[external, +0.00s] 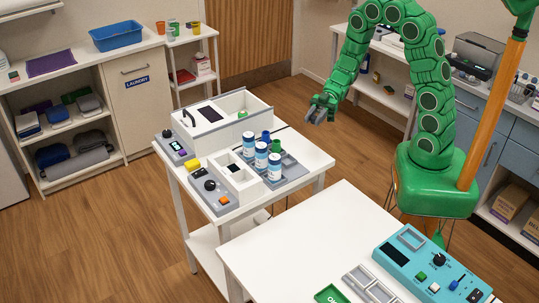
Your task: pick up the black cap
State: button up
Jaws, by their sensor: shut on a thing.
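My gripper (322,111) hangs in the air right of the white device table, above the wooden floor and clear of the tabletop. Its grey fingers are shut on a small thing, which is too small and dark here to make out. I cannot tell a black cap apart in this view. A small black patch (235,168) shows in the white divided box on the table; I cannot tell whether it is a thing or part of the box.
A teal control panel (433,265) and a green tray (331,294) are on the front white table (310,235), whose middle is bare.

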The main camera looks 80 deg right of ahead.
jog(key=s+r, duration=0.2)
jog(key=s, duration=0.4)
jog(key=shift+r, duration=0.25)
jog(key=shift+d, duration=0.1)
